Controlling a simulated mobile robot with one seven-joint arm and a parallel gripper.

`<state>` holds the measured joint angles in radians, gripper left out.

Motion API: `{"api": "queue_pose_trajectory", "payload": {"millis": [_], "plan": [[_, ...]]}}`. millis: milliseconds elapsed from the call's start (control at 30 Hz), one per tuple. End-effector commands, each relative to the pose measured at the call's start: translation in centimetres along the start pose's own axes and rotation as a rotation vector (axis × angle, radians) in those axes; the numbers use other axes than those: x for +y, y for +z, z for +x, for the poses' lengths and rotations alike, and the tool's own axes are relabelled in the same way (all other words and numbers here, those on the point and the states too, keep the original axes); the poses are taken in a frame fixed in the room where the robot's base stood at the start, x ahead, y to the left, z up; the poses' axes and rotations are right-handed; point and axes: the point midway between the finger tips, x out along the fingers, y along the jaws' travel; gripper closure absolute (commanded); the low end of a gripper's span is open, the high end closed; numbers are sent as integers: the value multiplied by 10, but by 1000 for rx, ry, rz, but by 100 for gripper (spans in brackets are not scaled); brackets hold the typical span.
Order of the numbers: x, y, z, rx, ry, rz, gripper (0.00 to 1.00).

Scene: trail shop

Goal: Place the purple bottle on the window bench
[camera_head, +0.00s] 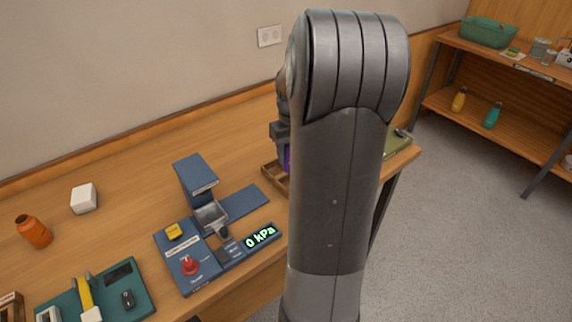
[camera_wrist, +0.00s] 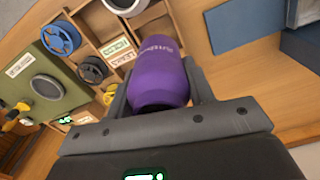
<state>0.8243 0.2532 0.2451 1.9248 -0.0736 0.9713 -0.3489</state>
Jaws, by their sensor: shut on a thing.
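The purple bottle (camera_wrist: 158,75) is between the fingers of my gripper (camera_wrist: 157,88) in the wrist view, and my gripper is shut on it. In the head view my arm hides most of the gripper, and only a sliver of the purple bottle (camera_head: 287,158) shows left of the arm. Whether the bottle touches the tray cannot be told. I cannot identify the window bench for certain in these views.
The wooden workbench (camera_head: 130,165) holds a blue test station (camera_head: 188,262) reading 0 kPa, an orange bottle (camera_head: 33,231), a white block (camera_head: 84,199) and a teal tool board (camera_head: 140,283). A shelf unit (camera_head: 467,108) at the right holds a yellow bottle (camera_head: 459,100) and a teal bottle (camera_head: 492,116).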

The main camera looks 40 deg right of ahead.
Motion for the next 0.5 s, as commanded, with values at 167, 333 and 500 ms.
{"api": "queue_pose_trajectory", "payload": {"millis": [167, 333, 500], "plan": [[0, 0, -16, 1, 1, 0, 80], [0, 0, -26, 2, 2, 0, 80], [0, -1, -66, 4, 2, 0, 80]]}}
